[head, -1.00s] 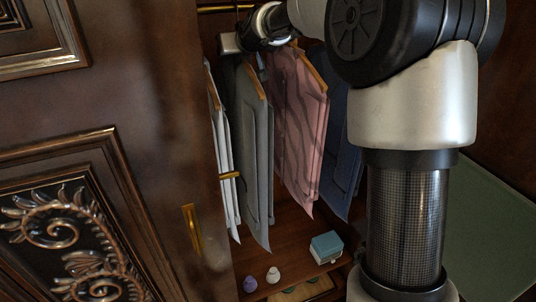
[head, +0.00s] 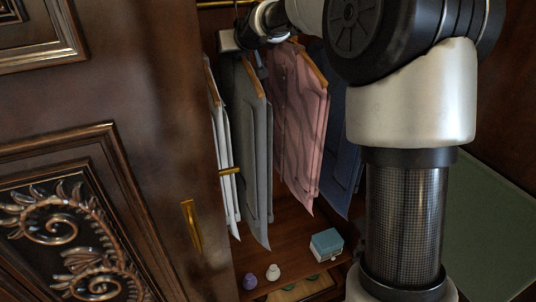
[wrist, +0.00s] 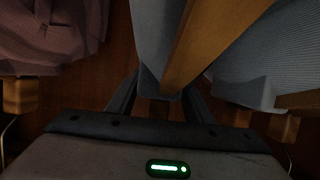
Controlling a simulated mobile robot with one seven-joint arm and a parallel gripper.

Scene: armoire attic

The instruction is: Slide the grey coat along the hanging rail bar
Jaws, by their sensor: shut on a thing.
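The grey coat (head: 257,150) hangs on a wooden hanger between the white and pink garments inside the armoire. The brass hanging rail bar (head: 213,6) shows at the top of the head view; my arm hides the rest. My gripper (wrist: 158,92) is at the top of the grey coat, close under the rail. In the wrist view its two dark fingers stand on either side of the grey cloth (wrist: 152,45) and wooden hanger (wrist: 205,40). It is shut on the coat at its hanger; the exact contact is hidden.
A white garment (head: 224,150) hangs close left, a pink striped one (head: 298,130) right, and a dark blue one (head: 340,150) beyond. Below are a teal box (head: 327,243) and two small bottles (head: 261,277). The carved door (head: 90,150) stands at left.

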